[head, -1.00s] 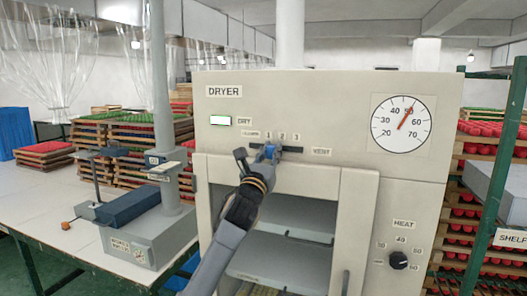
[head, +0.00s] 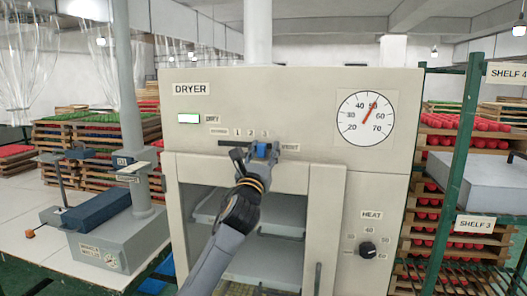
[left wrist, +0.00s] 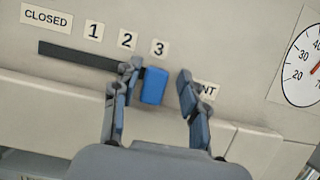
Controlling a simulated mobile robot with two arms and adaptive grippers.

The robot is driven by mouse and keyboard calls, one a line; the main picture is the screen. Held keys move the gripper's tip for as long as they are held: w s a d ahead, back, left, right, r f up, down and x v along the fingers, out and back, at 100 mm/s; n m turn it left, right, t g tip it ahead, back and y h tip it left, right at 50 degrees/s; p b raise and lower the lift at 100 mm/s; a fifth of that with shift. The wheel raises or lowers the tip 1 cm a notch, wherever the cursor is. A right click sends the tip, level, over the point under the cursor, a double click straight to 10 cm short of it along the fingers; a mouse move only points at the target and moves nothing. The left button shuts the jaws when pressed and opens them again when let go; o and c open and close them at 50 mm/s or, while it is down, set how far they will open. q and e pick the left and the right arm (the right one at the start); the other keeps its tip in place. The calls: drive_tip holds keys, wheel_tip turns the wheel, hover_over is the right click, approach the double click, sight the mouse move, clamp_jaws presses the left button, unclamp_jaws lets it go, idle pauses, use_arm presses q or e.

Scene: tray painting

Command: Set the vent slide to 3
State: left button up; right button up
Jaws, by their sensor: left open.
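The vent slide is a blue knob (head: 262,150) in a dark horizontal slot (head: 228,143) on the dryer front. In the left wrist view the blue knob (left wrist: 154,86) sits just below the 3 label (left wrist: 159,48), at the right end of the visible slot. My left gripper (head: 264,152) is open around the knob. In the left wrist view my left gripper (left wrist: 159,78) has its left finger close against the knob's left side, and I cannot tell whether they touch. A gap separates the right finger from the knob. My right gripper is not in view.
The dryer (head: 400,100) has an open chamber below the slot, a dial gauge (head: 366,118) and a heat knob (head: 367,249). A grey column on a base (head: 120,245) stands on the table at left. A green shelf rack (head: 462,140) stands at right.

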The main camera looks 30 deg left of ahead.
use_arm(q)
drive_tip(key=shift+s, duration=0.1)
drive_tip(key=shift+s+f, duration=0.2)
drive_tip(key=shift+s, duration=0.05)
drive_tip(key=v, duration=1.1)
drive_tip(key=shift+d, duration=0.15)
drive_tip(key=shift+f, duration=0.1)
